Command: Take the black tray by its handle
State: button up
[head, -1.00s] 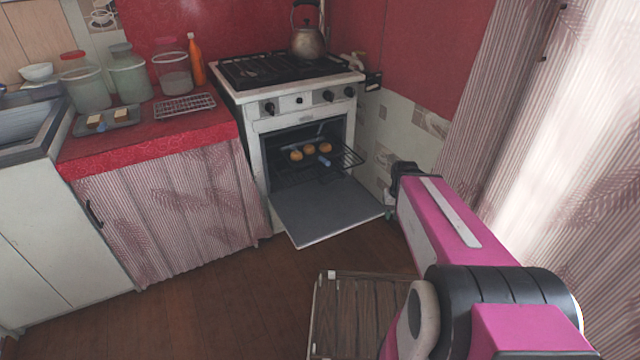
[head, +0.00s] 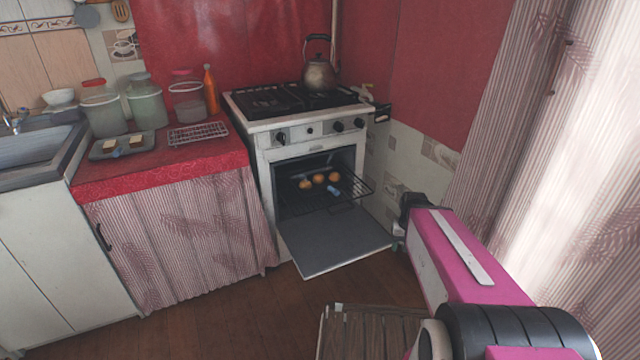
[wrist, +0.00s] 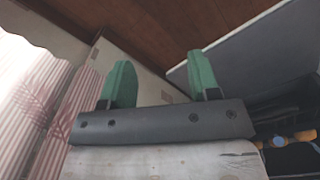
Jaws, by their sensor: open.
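The black tray (head: 318,188) is inside the open oven on the rack, dark against the dark interior, so its outline is hard to make out. Several round golden buns (head: 319,178) sit on it. A blue handle (head: 333,191) sticks out at its front; a small blue part also shows at the right of the wrist view (wrist: 278,141). My gripper (wrist: 160,78) is open and empty, its two green fingers apart. In the head view it is right of the oven door, mostly hidden by my arm, clear of the tray.
The oven door (head: 335,240) hangs open and low under the rack (head: 358,186). A kettle (head: 320,74) stands on the stove. The red counter (head: 160,175) at left holds jars, a bottle, a wire rack and a grey tray (head: 108,152). A slatted wooden stool (head: 375,330) stands in front.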

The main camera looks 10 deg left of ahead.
jog(key=w+a+r+n+t+y, duration=0.1)
jog(key=w+a+r, duration=0.1)
jog(key=w+a, duration=0.45)
jog(key=w+a+r+n+y, duration=0.1)
jog(key=w+a+n, duration=0.15)
jog(key=w, duration=0.65)
jog(key=n+t+y, duration=0.2)
send_near(332, 189)
jog(key=w, duration=0.2)
jog(key=x, duration=1.1)
jog(key=shift+s+f, duration=0.1)
jog(key=shift+s, duration=0.1)
grip_shut()
